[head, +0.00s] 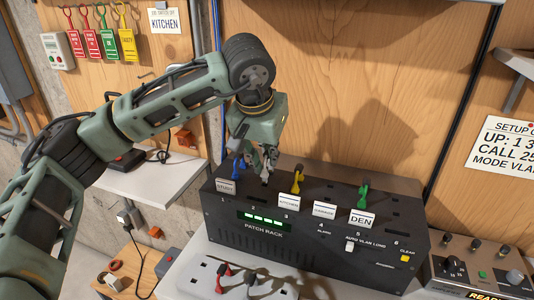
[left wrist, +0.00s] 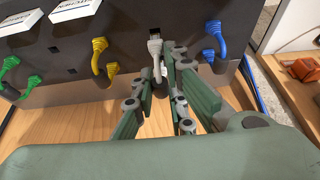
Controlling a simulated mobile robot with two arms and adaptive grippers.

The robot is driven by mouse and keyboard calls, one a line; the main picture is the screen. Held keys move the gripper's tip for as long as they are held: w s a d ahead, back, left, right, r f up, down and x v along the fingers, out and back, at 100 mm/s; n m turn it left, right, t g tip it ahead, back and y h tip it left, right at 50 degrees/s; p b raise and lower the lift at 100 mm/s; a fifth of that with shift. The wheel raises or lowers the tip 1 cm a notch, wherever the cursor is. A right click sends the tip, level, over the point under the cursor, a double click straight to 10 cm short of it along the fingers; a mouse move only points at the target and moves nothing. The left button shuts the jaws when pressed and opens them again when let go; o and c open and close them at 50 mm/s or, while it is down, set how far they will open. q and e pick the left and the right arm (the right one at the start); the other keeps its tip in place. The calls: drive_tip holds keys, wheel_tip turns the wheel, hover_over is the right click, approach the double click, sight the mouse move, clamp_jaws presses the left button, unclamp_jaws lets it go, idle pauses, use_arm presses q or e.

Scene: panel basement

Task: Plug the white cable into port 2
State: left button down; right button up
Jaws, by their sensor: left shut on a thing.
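The black patch rack (head: 300,240) stands on a pale shelf, with numbered positions along its front. A blue cable (head: 237,171) is at position 1, a yellow one (head: 298,178) at 3 and a green one (head: 362,195) at 5. My left gripper (head: 266,172) is over position 2, between blue and yellow. In the left wrist view its fingers (left wrist: 166,75) are shut on the white cable (left wrist: 155,48), whose plug is up against the rack face. I cannot tell how deep the plug sits. My right gripper is out of view.
White name cards (head: 289,203) stand along the rack. A device with knobs (head: 480,268) is close on its right. A wooden wall (head: 340,80) rises behind.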

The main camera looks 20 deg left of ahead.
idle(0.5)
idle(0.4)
use_arm(q)
drive_tip(key=shift+f+b, duration=0.5)
idle(0.9)
drive_tip(key=shift+f, duration=0.2)
idle(0.5)
idle(0.6)
drive_tip(key=shift+f+b, duration=0.4)
drive_tip(key=shift+b, duration=0.15)
idle(0.5)
idle(0.3)
drive_tip(key=c, duration=1.7)
unclamp_jaws()
